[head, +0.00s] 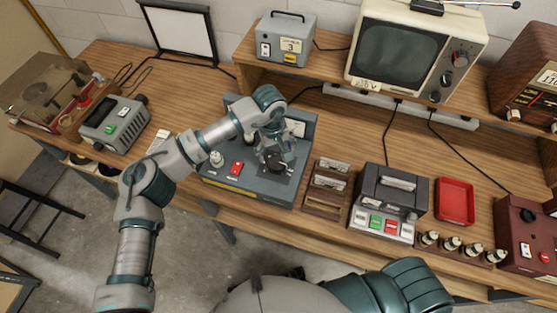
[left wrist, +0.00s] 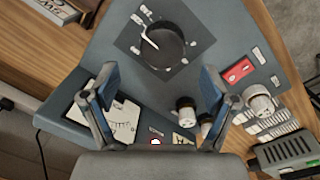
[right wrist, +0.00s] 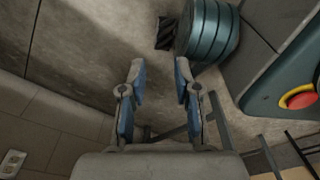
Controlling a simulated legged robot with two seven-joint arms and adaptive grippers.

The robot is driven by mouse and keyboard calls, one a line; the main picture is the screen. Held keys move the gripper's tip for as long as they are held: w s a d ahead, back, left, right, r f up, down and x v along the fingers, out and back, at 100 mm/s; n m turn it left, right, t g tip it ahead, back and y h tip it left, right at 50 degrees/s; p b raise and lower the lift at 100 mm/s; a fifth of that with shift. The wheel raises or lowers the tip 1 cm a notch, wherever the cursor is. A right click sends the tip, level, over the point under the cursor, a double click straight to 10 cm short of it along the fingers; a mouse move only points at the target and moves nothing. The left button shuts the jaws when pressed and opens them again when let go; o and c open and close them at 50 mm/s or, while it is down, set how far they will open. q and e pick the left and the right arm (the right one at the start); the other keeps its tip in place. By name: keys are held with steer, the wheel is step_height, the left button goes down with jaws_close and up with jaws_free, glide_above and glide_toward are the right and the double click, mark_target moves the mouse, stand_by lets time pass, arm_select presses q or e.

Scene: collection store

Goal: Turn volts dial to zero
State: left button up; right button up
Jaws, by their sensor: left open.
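The blue-grey instrument panel (head: 225,180) stands on the wooden bench in the head view. Its large dark round dial (left wrist: 168,48) shows in the left wrist view, with a white pointer mark at its upper left and a ring of white marks around it. The dial's lettering is too small to read. My left gripper (head: 272,152) is over the dial in the head view and partly hides it. In the left wrist view the left gripper (left wrist: 158,82) is open, its fingers apart with nothing between them. My right gripper (right wrist: 160,75) is open and empty above the floor.
The panel also bears a white-faced meter (left wrist: 122,120), a red switch (left wrist: 238,70) and small knobs (left wrist: 186,106). A wooden card rack (head: 325,187) and a dark device with coloured buttons (head: 385,225) stand to its right. A grey-green device (head: 115,122) stands to its left.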

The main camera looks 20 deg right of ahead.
mark_target(276, 163)
arm_select(q)
steer(key=f, duration=0.4)
steer(key=shift+s+a+f, duration=0.25)
steer(key=shift+s+a, duration=0.05)
steer(key=shift+s, duration=0.05)
steer(key=shift+w+f, duration=0.1)
steer(key=shift+f, duration=0.55)
steer(key=shift+d+f, duration=0.15)
steer(key=shift+f, duration=0.05)
steer(key=shift+d, duration=0.3)
steer(key=c, duration=0.5)
steer(key=shift+a, duration=0.25)
steer(key=c, duration=0.7)
